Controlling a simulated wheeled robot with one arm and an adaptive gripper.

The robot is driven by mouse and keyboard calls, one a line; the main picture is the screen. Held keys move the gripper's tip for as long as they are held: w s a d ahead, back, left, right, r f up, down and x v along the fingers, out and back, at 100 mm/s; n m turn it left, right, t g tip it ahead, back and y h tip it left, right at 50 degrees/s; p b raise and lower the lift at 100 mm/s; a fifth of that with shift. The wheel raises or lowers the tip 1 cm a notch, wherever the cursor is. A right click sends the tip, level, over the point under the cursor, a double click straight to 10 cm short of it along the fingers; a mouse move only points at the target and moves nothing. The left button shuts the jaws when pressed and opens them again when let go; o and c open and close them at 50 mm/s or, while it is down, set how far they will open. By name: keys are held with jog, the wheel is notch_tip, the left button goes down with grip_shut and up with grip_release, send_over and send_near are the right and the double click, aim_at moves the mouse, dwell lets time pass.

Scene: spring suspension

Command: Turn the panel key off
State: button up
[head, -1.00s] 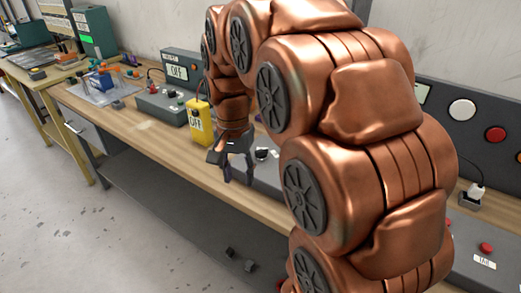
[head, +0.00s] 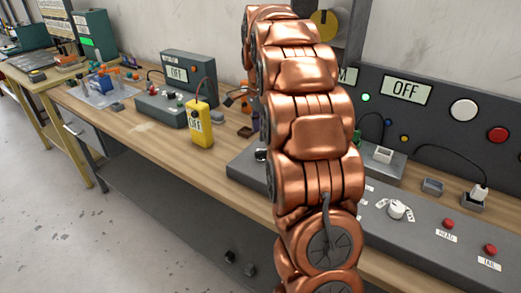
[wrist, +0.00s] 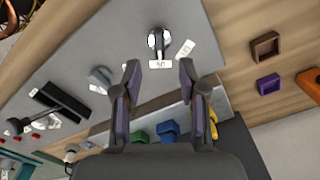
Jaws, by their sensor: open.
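The panel key (wrist: 158,42) is a dark switch with a round light base on a grey panel (wrist: 95,45), at the top middle of the wrist view. A white label lies just below it and another to its right; I cannot read them surely. In the head view a small part of what looks like the same key (head: 261,155) shows at the left edge of my arm. My gripper (wrist: 160,72) is open and empty, its purple-padded fingers spread below the key in the wrist picture, apart from it. In the head view my arm hides the gripper.
A grey knob (wrist: 100,77) and a black lever (wrist: 62,100) stand left of the key in the wrist view. In the head view, a yellow meter (head: 200,125) stands left of my arm. A white knob (head: 396,210) and red buttons (head: 448,224) are to its right.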

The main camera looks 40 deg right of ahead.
aim_at(260, 151)
jog(key=shift+f+p, duration=0.75)
jog(key=shift+f, duration=3.05)
jog(key=shift+c, duration=0.3)
grip_shut()
